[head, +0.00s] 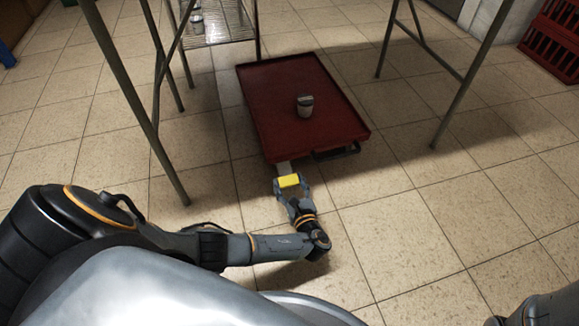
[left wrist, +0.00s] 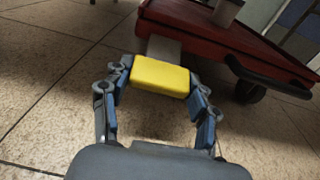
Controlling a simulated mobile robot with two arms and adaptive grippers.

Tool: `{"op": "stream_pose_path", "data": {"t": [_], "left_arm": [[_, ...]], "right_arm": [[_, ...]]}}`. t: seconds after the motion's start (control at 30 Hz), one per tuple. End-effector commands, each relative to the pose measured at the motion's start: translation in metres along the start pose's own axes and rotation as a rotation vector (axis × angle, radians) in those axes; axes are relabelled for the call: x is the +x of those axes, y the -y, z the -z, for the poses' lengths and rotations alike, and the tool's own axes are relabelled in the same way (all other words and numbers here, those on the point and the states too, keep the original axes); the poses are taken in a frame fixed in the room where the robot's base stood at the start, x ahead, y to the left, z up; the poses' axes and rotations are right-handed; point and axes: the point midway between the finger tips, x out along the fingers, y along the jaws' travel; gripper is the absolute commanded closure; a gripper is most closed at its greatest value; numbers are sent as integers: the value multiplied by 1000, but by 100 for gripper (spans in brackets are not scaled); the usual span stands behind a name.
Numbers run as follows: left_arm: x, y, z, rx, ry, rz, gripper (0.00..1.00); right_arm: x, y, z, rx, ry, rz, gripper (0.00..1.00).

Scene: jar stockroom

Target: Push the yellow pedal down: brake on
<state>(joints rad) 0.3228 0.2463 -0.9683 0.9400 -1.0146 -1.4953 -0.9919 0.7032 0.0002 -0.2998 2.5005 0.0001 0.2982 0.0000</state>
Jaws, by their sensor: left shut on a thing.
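The yellow pedal (head: 289,181) sticks out on a grey arm from the near edge of the red cart (head: 268,84). My left gripper (head: 290,186) is at the pedal, low over the floor. In the left wrist view the yellow pedal (left wrist: 160,76) lies between the fingers of my left gripper (left wrist: 158,84), one on each side, and the gripper is shut on it. Whether the pedal is up or down I cannot tell. My right gripper is not in view; only part of my right arm shows at the lower right corner.
A grey jar (head: 305,106) stands on the cart. A caster wheel (left wrist: 248,91) and a dark curved bar (left wrist: 268,78) are beside the pedal. Metal legs stand left and right of the cart. A red crate (head: 553,42) is at far right. The tiled floor in front is clear.

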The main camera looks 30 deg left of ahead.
Motion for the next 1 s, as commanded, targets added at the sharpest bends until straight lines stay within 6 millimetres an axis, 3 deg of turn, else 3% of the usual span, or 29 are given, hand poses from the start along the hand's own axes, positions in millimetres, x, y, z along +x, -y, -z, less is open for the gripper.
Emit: {"op": "stream_pose_path", "data": {"t": [0.2, 0.7, 0.73, 0.83, 1.0], "left_arm": [[3, 0, 6, -2, 65, -1, 97], [4, 0, 5, -1, 86, 0, 97], [4, 0, 5, -1, 86, 0, 38], [4, 0, 5, -1, 85, 0, 18], [4, 0, 6, -1, 85, -1, 17]], "right_arm": [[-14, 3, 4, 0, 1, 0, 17], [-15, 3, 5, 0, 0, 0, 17], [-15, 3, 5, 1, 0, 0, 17], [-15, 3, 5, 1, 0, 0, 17], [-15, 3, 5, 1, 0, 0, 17]]}}
